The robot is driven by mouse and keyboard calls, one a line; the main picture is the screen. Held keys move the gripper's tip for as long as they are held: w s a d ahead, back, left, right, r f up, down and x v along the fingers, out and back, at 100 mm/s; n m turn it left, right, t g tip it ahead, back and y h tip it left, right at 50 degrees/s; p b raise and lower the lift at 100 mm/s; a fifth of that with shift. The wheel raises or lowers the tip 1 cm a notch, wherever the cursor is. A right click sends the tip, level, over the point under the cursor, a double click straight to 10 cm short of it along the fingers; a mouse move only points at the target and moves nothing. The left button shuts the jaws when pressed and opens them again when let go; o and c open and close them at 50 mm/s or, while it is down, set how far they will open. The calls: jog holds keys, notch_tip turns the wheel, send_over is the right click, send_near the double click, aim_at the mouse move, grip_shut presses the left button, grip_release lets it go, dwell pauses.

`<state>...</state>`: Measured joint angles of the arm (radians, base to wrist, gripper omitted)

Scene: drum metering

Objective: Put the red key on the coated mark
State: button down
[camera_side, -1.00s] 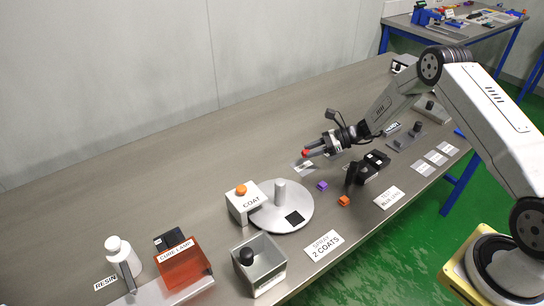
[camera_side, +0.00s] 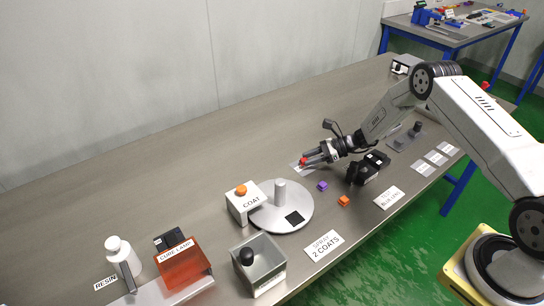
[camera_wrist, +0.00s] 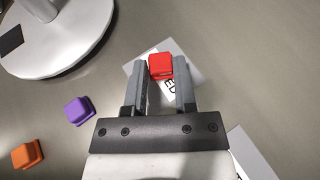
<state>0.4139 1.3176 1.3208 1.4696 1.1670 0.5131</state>
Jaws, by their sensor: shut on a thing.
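The red key (camera_side: 303,161) is a small red block held at the tips of my gripper (camera_side: 312,157). In the wrist view the red key (camera_wrist: 160,66) sits between the two fingertips (camera_wrist: 162,72), above or on a white card whose lettering is partly hidden. I cannot tell whether the key touches the card. A black square mark (camera_side: 294,217) lies on the front part of the round grey plate (camera_side: 265,222). The black mark also shows at the left edge of the wrist view (camera_wrist: 10,40). My gripper is behind and to the right of the plate, away from the mark.
A purple key (camera_side: 322,185) and an orange key (camera_side: 343,201) lie between the plate and a black device (camera_side: 368,168). The COAT unit (camera_side: 243,203) and a grey post (camera_side: 280,190) stand at the plate. An open grey box (camera_side: 262,272) stands in front. The bench behind is clear.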

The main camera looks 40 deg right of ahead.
jog(key=shift+f, duration=0.6)
jog(key=shift+c, duration=2)
grip_release()
jog(key=shift+r, duration=0.2)
jog(key=shift+r, duration=0.45)
jog(key=v, duration=1.2)
